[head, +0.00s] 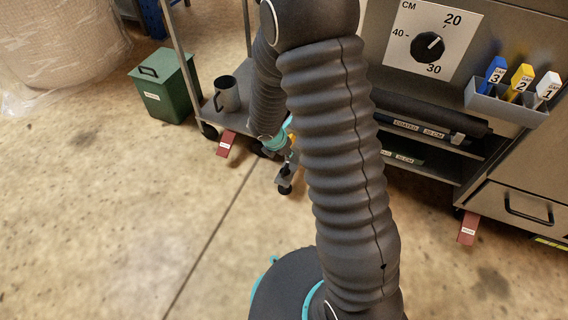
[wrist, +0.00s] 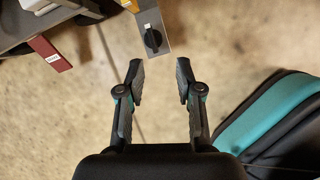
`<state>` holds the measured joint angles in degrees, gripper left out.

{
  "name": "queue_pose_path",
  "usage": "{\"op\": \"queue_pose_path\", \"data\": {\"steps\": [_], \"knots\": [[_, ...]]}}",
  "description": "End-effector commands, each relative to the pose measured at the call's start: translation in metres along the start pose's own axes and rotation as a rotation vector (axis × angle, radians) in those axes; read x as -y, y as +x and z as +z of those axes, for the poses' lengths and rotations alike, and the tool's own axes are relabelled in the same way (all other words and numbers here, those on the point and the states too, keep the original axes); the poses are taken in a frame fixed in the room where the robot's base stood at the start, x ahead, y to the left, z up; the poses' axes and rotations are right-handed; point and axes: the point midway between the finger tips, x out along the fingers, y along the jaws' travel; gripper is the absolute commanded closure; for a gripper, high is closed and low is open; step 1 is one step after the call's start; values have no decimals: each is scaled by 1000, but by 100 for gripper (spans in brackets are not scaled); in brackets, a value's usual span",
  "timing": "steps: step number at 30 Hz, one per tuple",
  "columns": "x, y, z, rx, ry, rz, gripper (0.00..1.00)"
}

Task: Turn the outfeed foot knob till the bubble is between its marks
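A black knob (wrist: 153,39) with a pale mark sits on a grey plate (wrist: 147,18) at the top of the wrist view. In the head view a small grey foot with dark parts (head: 285,182) stands low by the cart, partly behind my arm. My gripper (wrist: 160,68) is open and empty, its two fingers apart. In the head view my gripper is mostly hidden by my arm. I cannot make out a bubble or its marks in either view.
A red labelled tab (wrist: 50,54) is left of the plate; two red tabs (head: 226,144) (head: 467,228) show in the head view. A dial panel (head: 432,40), coloured gauge tags (head: 522,80), a grey mug (head: 227,95) and a green box (head: 166,90) stand around. The front-left floor is clear.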

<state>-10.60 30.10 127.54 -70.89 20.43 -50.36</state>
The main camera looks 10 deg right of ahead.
Motion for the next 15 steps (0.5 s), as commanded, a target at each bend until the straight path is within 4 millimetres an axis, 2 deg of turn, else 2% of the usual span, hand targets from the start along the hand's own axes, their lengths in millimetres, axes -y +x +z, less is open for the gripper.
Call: {"op": "queue_pose_path", "data": {"steps": [3,6,11,15], "knots": [[-9,15,-14,-27,-181,23,65],[-12,22,-20,-37,-256,36,65],[-13,38,-23,-39,-276,40,65],[-14,63,-24,-40,-273,39,65]]}}
